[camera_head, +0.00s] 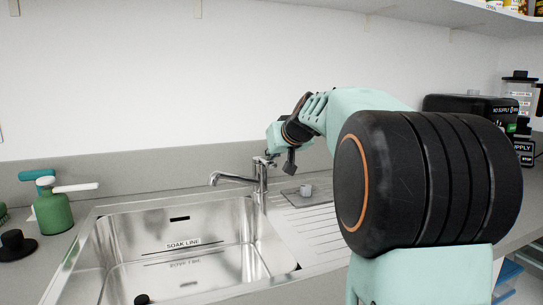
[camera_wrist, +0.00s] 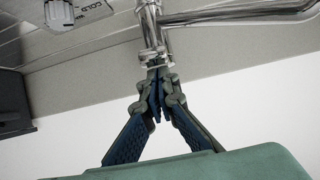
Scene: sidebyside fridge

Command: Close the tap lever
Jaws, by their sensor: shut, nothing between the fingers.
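The chrome tap (camera_head: 260,181) stands at the back edge of the sink, its spout pointing left over the basin. It also shows in the wrist view (camera_wrist: 149,28), upside down, with the spout running right. My gripper (camera_head: 269,157) is at the top of the tap, coming from the right. In the wrist view my gripper (camera_wrist: 155,88) has its fingers shut together with nothing between them, its tips at the tap's top end. The tips largely hide the lever there, and I cannot tell its angle or whether they touch it.
The steel sink (camera_head: 170,247) lies left of the tap. A green bottle (camera_head: 53,211) stands at far left. A black machine (camera_head: 470,105) stands at right. The wall behind is bare.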

